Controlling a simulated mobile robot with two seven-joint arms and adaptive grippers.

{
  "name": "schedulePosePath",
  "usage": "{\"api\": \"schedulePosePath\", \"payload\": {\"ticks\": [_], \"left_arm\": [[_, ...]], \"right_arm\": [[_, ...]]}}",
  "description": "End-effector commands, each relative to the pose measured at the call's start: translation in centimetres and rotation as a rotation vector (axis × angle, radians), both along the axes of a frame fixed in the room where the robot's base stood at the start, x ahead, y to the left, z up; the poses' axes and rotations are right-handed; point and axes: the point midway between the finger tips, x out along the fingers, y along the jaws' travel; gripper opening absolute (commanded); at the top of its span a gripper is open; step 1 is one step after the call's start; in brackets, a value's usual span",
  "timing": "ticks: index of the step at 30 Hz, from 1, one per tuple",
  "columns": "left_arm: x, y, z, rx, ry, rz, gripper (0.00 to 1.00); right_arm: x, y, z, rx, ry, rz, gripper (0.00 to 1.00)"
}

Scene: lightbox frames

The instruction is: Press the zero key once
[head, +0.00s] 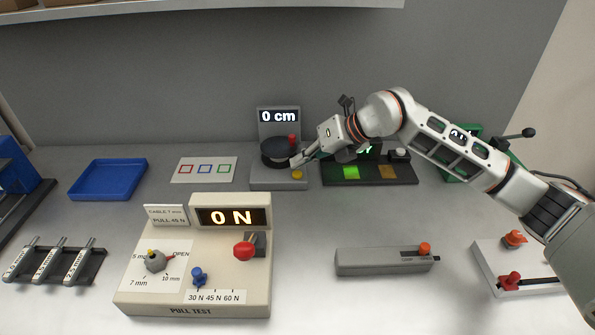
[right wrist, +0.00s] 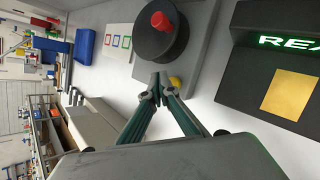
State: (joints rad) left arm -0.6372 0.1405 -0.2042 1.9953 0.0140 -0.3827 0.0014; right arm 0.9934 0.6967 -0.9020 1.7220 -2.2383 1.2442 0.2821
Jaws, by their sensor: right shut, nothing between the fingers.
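A grey measuring device (head: 262,181) stands at the back middle, with a display (head: 279,116) reading "0 cm". It carries a black round drum (head: 274,153) with a red knob (head: 292,141). A small round yellow key (head: 297,175) sits at the front right of its base; I see no legible label on it. My right gripper (head: 297,161) is shut and empty, with its tips close over the base near this key. In the right wrist view the tips (right wrist: 158,86) partly overlap the yellow key (right wrist: 176,81); I cannot tell whether they touch it. My left gripper is out of view.
A black device (head: 395,175) with lit green and yellow squares stands close right of the measuring device. The pull test box (head: 190,312) stands in front, reading "0 N". A blue tray (head: 107,180) and a card with coloured squares (head: 204,178) lie left.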

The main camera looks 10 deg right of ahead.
Motion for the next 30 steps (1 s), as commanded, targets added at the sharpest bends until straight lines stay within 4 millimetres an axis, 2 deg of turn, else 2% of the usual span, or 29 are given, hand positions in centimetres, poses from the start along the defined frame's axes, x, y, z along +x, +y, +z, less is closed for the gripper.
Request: {"api": "schedulePosePath", "payload": {"ticks": [10,23,30], "left_arm": [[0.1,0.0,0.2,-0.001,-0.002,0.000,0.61],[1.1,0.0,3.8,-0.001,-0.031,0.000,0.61],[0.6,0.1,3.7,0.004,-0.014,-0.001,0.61]], "right_arm": [[0.0,0.0,0.2,0.000,0.000,0.000,0.00],[0.1,0.0,4.0,0.001,-0.003,0.000,0.00],[0.0,0.0,5.1,0.001,0.000,0.001,0.00]]}}
